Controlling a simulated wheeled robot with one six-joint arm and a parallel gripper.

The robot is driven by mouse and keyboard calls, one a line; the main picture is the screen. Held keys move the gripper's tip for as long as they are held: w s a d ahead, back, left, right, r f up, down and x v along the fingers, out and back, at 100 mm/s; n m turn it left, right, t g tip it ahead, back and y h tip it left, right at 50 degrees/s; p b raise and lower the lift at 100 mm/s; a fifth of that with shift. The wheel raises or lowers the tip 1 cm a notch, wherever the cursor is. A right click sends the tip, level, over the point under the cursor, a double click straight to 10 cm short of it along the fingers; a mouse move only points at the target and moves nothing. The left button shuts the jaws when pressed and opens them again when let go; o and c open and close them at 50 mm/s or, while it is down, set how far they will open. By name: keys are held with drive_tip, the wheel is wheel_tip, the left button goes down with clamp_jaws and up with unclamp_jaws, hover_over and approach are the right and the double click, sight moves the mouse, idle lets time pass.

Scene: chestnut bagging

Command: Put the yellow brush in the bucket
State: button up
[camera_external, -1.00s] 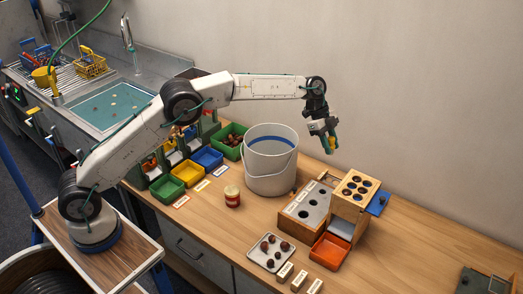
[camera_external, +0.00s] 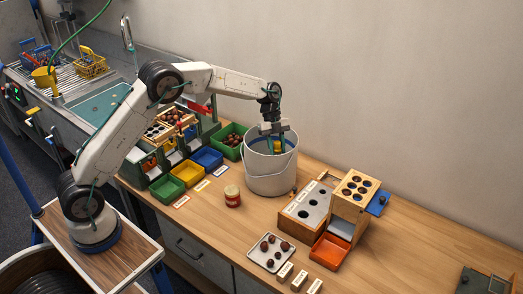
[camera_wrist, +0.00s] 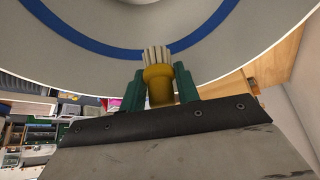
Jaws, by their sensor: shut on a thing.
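The yellow brush (camera_wrist: 159,84) with pale bristles is between the green fingers of my gripper (camera_wrist: 160,90) in the wrist view, and the fingers are shut on it. In the external view my gripper (camera_external: 276,145) points down into the mouth of the white bucket (camera_external: 270,180). A bit of the yellow brush (camera_external: 277,147) shows there between the fingers, below the rim level. The bucket stands upright on the wooden bench. Its pale inside wall and blue band (camera_wrist: 90,40) fill the upper wrist view. The bucket floor is hidden.
Left of the bucket are a green bin of chestnuts (camera_external: 232,139) and blue (camera_external: 207,158), yellow (camera_external: 187,173) and green (camera_external: 166,189) trays. A red jar (camera_external: 232,196) stands in front. A wooden sorting box (camera_external: 315,207) is on the right. The far right bench is mostly clear.

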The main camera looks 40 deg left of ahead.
wheel_tip(320, 180, down, 18)
drive_tip(key=shift+r, duration=0.2)
drive_tip(key=shift+f, duration=0.15)
drive_tip(key=o, duration=1)
drive_tip(key=shift+o, duration=0.2)
drive_tip(key=shift+w+a+r, duration=0.15)
drive_tip(key=shift+r, duration=0.3)
drive_tip(key=r, duration=0.6)
drive_tip(key=a+r, duration=0.1)
drive_tip(key=r, duration=0.2)
drive_tip(key=shift+w, duration=0.25)
